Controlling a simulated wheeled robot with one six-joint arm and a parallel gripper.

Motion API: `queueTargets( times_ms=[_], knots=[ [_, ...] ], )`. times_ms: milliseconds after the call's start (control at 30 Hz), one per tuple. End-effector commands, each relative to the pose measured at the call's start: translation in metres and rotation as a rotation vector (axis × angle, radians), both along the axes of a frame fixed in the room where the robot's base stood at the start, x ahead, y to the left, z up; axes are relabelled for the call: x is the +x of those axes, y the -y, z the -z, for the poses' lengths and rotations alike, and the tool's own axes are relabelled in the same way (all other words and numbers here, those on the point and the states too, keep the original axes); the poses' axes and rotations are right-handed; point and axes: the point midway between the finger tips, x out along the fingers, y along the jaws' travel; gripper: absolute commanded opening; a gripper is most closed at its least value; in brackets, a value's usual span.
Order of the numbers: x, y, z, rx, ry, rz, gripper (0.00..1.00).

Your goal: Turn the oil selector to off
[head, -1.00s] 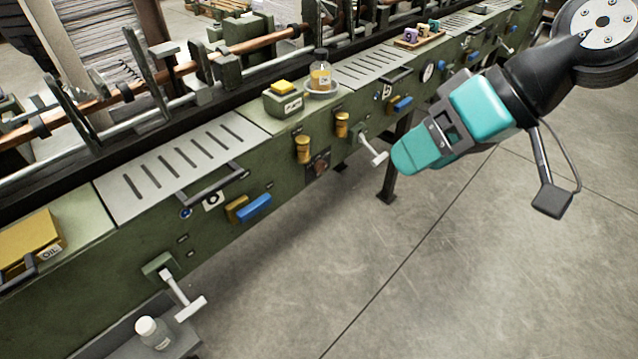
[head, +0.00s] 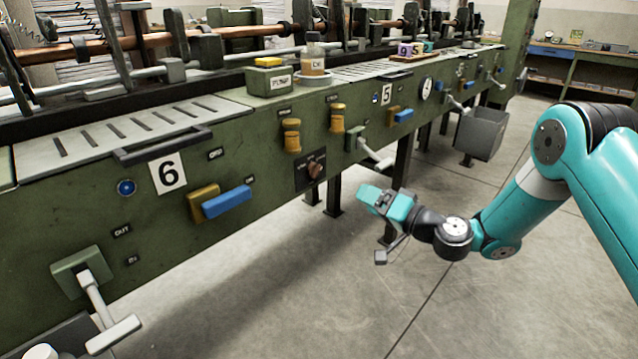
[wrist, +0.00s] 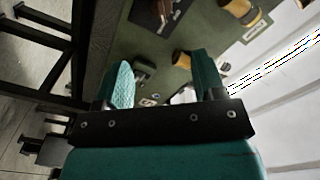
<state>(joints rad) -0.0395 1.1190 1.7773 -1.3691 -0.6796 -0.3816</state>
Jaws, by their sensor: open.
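The likely oil selector is a reddish-brown knob (head: 315,171) on a dark plate low on the green machine's front, below two yellow knobs; its lettering is too small to read. In the wrist view part of a dark plate with a knob (wrist: 163,10) shows at the top edge. My gripper (head: 372,193) is open and empty, to the right of the selector and apart from it, in front of the machine. Its two teal fingers (wrist: 165,82) stand apart in the wrist view with nothing held between them.
A T-shaped lever (head: 372,152) juts from the machine just above my gripper. Yellow knobs (head: 292,136) sit above the selector. A bottle (head: 313,62) and a pump box (head: 270,78) stand on top. A grey bin (head: 482,133) hangs farther right. The floor in front is clear.

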Motion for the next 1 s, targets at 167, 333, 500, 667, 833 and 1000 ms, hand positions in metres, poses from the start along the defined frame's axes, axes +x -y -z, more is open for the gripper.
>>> queueTargets(
  times_ms=[167,333,500,667,833,1000],
  knots=[
    [0.022,-0.032,-0.002,0.0,0.005,-0.006,0.64],
    [0.046,-0.064,-0.002,-0.001,0.006,-0.006,0.64],
    [0.069,-0.093,-0.001,-0.001,0.004,-0.006,0.64],
    [0.085,-0.113,0.0,-0.001,0.003,-0.006,0.64],
    [0.093,-0.123,-0.001,-0.002,0.001,-0.004,0.64],
    [0.095,-0.125,-0.001,0.0,-0.001,-0.003,0.64]
  ],
)
